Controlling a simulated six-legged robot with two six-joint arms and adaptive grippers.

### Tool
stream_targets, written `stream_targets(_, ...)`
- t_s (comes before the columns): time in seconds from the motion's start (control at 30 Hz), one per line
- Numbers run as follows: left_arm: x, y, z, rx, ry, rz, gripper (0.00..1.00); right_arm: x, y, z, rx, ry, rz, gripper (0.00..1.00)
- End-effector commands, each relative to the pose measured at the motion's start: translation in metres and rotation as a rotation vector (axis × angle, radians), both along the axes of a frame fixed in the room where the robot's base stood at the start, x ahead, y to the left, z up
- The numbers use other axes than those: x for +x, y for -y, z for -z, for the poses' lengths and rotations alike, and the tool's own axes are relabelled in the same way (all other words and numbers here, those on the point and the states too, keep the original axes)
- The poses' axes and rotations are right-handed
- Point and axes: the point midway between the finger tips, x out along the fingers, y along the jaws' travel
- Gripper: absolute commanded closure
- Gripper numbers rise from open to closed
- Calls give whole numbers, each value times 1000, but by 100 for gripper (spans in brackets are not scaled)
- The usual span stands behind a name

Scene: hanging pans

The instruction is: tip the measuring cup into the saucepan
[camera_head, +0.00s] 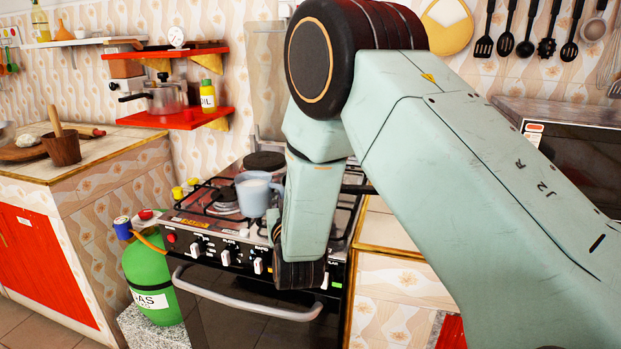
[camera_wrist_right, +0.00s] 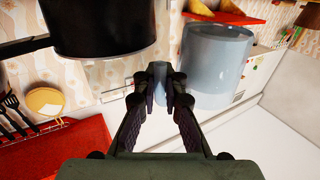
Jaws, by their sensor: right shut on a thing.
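A light blue measuring cup (camera_head: 255,193) shows upright over the stove top in the head view, with pale contents at its rim. It also shows in the right wrist view (camera_wrist_right: 215,65). My right gripper (camera_wrist_right: 166,78) is shut on the cup's handle, with the cup body to the right of the fingers. In the head view, my right arm hides most of this gripper. A black pan with a long handle (camera_wrist_right: 100,28), which looks like the saucepan, is at the upper left of the wrist view, apart from the cup. My left gripper is not in view.
The stove (camera_head: 225,240) stands below the cup, with knobs and an oven handle along its front. A red shelf (camera_head: 175,119) holds a metal pot (camera_head: 166,97) and an oil bottle (camera_head: 208,96). A green gas bottle (camera_head: 150,268) stands left of the stove. Utensils hang at upper right.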

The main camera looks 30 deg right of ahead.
Motion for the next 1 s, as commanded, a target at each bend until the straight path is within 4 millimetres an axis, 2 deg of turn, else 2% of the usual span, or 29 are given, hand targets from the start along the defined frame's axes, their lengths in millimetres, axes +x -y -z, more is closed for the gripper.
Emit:
stream_targets(0.57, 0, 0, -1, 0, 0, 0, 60, 3, 8, -8, 3, 3, 64, 100)
stream_targets(1.0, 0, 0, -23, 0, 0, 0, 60, 3, 20, -27, 171, 1, 66, 100)
